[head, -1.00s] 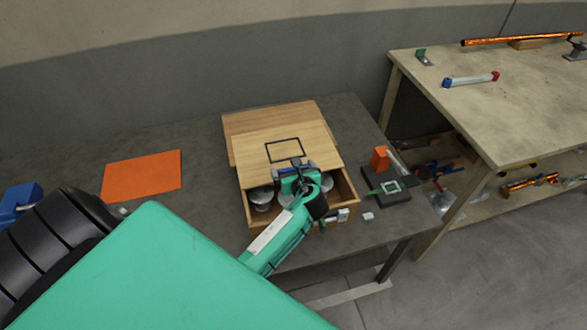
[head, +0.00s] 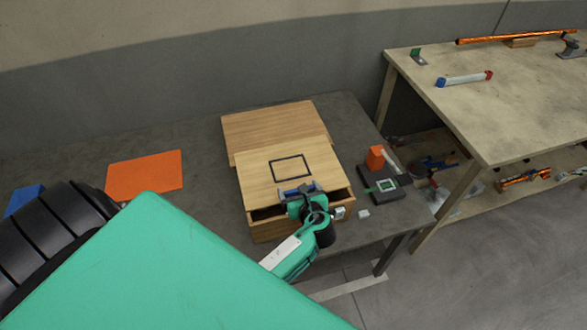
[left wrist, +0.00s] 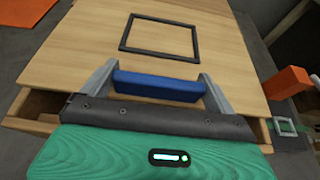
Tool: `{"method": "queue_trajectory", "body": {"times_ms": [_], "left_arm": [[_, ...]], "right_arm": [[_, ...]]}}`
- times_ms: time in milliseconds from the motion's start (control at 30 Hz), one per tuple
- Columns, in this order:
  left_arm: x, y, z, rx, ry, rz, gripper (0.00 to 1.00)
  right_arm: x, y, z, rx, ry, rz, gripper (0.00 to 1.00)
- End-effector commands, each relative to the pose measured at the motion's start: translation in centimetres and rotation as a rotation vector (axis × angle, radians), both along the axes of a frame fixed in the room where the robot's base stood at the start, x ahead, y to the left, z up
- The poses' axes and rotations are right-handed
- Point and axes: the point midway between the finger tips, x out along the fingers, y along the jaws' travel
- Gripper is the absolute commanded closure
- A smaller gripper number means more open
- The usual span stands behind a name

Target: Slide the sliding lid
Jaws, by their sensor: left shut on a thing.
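The sliding lid (head: 284,169) is a light wood panel with a dark square outline, on a wooden box (head: 272,231) on the grey table. The lid also fills much of the left wrist view (left wrist: 200,50). It covers most of the box, with a narrow dark opening along the front edge. My left gripper (head: 300,193) is at the lid's front part, shut on the blue handle (left wrist: 158,85), which sits between its two grey fingers in the left wrist view. The contents of the box are hidden. My right gripper is not in view.
A wooden panel (head: 275,128) lies behind the lid. An orange mat (head: 145,175) lies left of the box. A dark device (head: 383,186) and an orange block (head: 375,158) are right of it. A wooden workbench (head: 490,100) stands farther right.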

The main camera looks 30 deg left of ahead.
Motion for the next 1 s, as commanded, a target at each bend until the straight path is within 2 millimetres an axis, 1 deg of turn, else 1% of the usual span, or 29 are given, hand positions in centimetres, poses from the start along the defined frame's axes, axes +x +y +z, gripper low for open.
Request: {"method": "queue_trajectory", "body": {"times_ms": [33, 100, 200, 333, 600, 633, 667, 867, 1000], "left_arm": [[-1.1, -1.2, 0.3, -0.003, 0.007, -0.002, 0.5], [-2.1, -2.4, 0.2, -0.003, 0.007, 0.001, 0.5], [-3.0, -3.5, 0.1, -0.002, 0.004, 0.0, 0.5], [-3.5, -4.0, 0.0, -0.001, 0.002, 0.001, 0.5], [-3.6, -4.1, -0.2, -0.003, 0.004, 0.0, 0.5], [-3.6, -4.1, -0.2, -0.003, 0.005, -0.001, 0.03], [-3.6, -4.2, -0.3, -0.003, 0.005, -0.001, 0.0], [-3.5, -4.1, -0.1, -0.001, 0.002, 0.0, 0.0], [-4.0, -4.7, 0.1, -0.002, 0.001, 0.0, 0.0]], "right_arm": [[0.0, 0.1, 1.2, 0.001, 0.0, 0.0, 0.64], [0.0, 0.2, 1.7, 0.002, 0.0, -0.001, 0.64], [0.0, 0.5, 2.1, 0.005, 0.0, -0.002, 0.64], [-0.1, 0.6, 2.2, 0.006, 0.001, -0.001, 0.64], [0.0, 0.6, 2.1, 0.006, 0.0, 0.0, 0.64], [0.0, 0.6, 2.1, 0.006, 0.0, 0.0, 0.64], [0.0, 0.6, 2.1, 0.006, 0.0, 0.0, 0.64], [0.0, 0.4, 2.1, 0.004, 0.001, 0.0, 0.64], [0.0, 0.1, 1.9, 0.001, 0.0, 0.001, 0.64]]}}
